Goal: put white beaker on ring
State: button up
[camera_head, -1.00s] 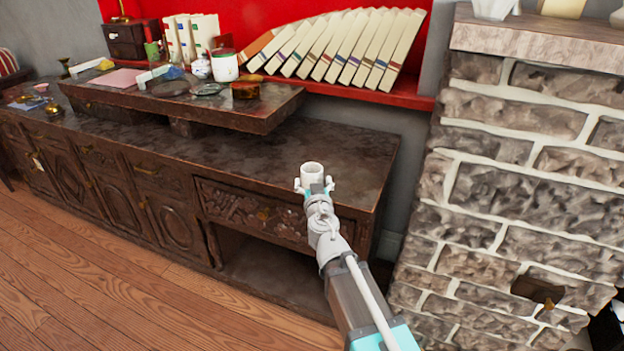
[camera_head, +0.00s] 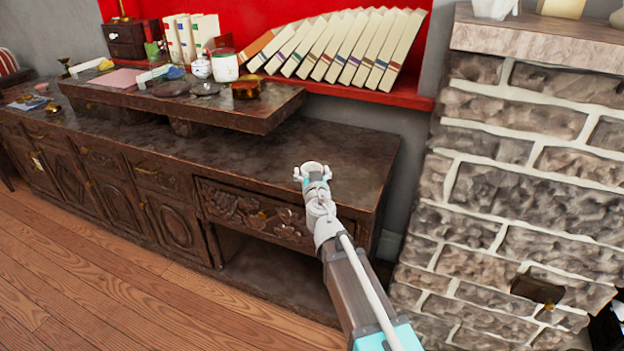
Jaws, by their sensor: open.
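My gripper (camera_head: 312,174) is open above the right part of the dark wooden cabinet top, its fingers pointing away from me. A pale rounded rim (camera_head: 312,164) shows between the fingertips. I cannot tell whether it is the white beaker or part of the gripper, and no tall white cylinder stands out there. I cannot single out the ring with certainty.
The dark cabinet top (camera_head: 360,150) is bare around my gripper. Leaning books (camera_head: 345,45) stand behind. A brick pillar (camera_head: 520,200) bounds the right.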

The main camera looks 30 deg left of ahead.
jog(key=shift+w+a, duration=0.15)
jog(key=shift+w, duration=0.1)
dwell(0.4)
jog(key=c, duration=1)
jog(key=shift+r, duration=0.15)
